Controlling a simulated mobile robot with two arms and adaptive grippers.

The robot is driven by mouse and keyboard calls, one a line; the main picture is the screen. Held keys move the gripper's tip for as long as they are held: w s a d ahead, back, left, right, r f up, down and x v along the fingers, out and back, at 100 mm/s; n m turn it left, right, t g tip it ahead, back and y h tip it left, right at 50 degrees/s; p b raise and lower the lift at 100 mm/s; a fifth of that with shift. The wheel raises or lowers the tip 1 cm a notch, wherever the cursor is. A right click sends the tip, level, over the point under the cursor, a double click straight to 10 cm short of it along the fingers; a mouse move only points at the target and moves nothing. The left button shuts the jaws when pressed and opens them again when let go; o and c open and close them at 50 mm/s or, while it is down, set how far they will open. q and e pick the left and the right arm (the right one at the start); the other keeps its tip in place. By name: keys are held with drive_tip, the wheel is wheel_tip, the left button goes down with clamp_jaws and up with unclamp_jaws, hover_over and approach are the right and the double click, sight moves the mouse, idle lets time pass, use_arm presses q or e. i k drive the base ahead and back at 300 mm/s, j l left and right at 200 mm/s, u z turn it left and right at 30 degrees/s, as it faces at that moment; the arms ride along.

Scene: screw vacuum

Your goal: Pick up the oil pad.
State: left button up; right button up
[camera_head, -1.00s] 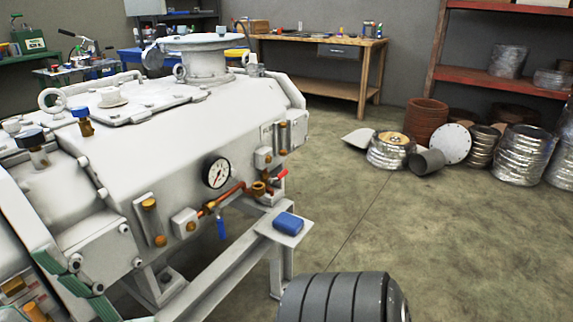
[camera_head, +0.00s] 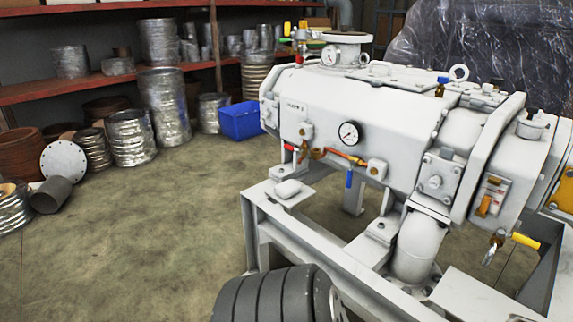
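A small pale pad-like block (camera_head: 288,189) rests flat on the metal plate (camera_head: 268,196) at the left end of the white pump's frame. It lies below and left of the gauge. I cannot tell for sure that it is the oil pad. No blue pad shows in the present view. Neither of my grippers is in view.
A pale steel frame (camera_head: 318,247) carries the pump. A blue bin (camera_head: 240,121) stands on the floor behind it. Foil-wrapped coils, rusty drums and a grey pipe (camera_head: 50,195) line the left, below red shelves (camera_head: 110,78). The left floor (camera_head: 150,215) is clear.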

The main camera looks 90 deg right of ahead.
sight(288, 189)
drive_tip(key=z, duration=4.15)
drive_tip(key=u, duration=1.4)
drive_tip(key=i+j, duration=0.25)
drive_tip(key=j, duration=0.15)
drive_tip(key=i+j, duration=0.2)
drive_tip(key=j, duration=0.15)
drive_tip(key=i+j, duration=0.25)
drive_tip(key=j, duration=0.15)
drive_tip(key=i+j, duration=0.2)
drive_tip(key=j, duration=0.15)
drive_tip(key=i+j, duration=0.25)
drive_tip(key=j, duration=0.15)
